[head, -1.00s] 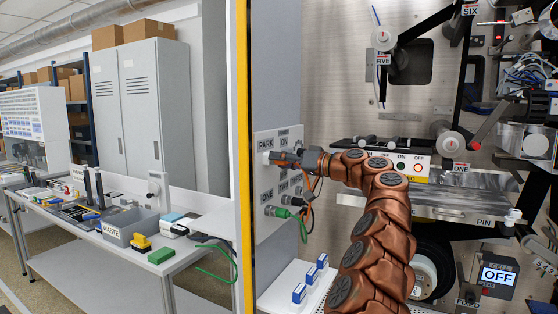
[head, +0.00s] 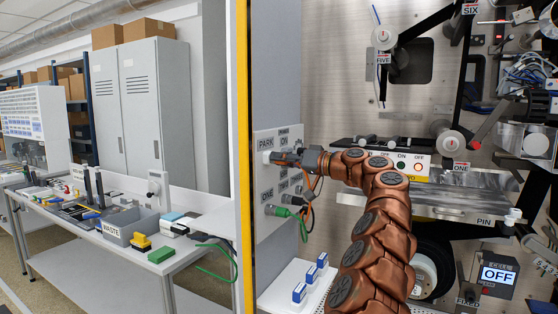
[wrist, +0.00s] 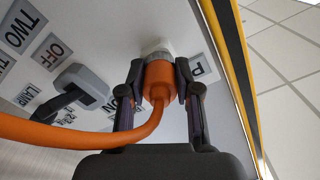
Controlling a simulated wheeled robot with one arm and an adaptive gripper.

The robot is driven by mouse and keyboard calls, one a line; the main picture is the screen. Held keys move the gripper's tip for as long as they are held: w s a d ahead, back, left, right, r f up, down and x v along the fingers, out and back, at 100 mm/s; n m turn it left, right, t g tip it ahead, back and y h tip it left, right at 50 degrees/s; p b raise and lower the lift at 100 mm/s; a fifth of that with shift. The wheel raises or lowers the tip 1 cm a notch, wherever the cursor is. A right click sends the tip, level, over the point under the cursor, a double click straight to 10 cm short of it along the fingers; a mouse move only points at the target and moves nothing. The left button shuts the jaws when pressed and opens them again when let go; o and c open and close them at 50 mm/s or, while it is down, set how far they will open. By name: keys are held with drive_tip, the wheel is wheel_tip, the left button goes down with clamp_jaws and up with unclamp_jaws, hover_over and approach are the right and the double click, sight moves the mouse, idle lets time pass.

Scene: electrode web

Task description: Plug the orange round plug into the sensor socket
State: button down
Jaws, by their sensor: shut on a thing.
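The orange round plug (wrist: 159,82) shows in the wrist view with its orange cable curving down and left. My gripper (wrist: 160,76) is shut on it, one finger on each side. The plug's front meets a pale grey round collar on the socket panel (wrist: 100,75), beside a label partly hidden except for a "P". I cannot tell how deep it sits. In the head view my gripper (head: 285,158) is at the panel just below the PARK label (head: 266,143). The plug is mostly hidden there. I cannot make out a sensor label.
A green plug (head: 287,211) with a green cable is low on the panel. A grey angular connector (wrist: 80,82) is near the OFF label in the wrist view. The yellow edge (head: 244,150) stands left of the panel.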

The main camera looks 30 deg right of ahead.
drive_tip(key=shift+v, duration=0.75)
idle(0.4)
drive_tip(key=shift+b+v, duration=0.45)
drive_tip(key=shift+v, duration=0.7)
drive_tip(key=shift+p+x, duration=0.4)
drive_tip(key=shift+x, duration=1.55)
idle(0.6)
drive_tip(key=c, duration=0.7)
unclamp_jaws()
drive_tip(key=b+v, duration=0.1)
drive_tip(key=v, duration=0.8)
drive_tip(key=shift+a, duration=0.1)
idle(0.6)
